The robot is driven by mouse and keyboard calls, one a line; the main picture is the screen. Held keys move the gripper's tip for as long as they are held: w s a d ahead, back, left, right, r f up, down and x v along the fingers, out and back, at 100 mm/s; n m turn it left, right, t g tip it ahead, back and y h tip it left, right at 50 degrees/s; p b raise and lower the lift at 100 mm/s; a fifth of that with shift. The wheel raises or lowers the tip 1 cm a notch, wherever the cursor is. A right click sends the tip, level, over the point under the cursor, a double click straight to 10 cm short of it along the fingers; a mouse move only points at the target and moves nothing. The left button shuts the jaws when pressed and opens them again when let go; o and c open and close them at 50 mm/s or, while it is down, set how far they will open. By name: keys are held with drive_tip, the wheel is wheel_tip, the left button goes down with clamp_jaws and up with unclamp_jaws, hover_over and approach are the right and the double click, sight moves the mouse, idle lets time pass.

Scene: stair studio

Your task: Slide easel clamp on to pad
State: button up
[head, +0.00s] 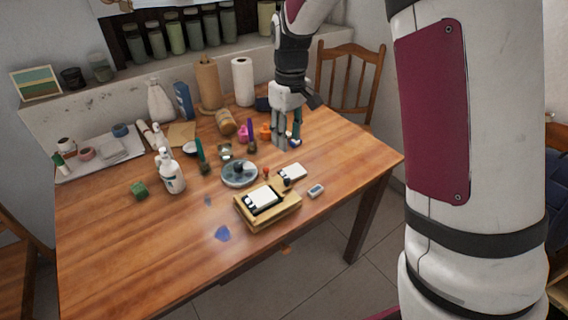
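A small wooden block or box (267,213) near the table's front edge bears a flat white pad-like piece (262,198) with dark edges. A second white piece with a dark edge (292,172) lies just behind it, and a small dark knob-like piece (287,182) shows between them. I cannot tell which of these is the easel clamp. My gripper (287,144) points down over the back right of the table, behind and apart from these pieces. Its fingers look apart with nothing clear between them. A small blue and white object (294,141) shows beside the right fingertip.
A round grey dish (240,174) stands left of the block, and a small blue and white piece (316,190) lies right of it. The front left is mostly clear.

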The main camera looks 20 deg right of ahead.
sight(287, 179)
drive_tip(key=f, duration=1.5)
drive_tip(key=shift+w, duration=0.25)
clamp_jaws()
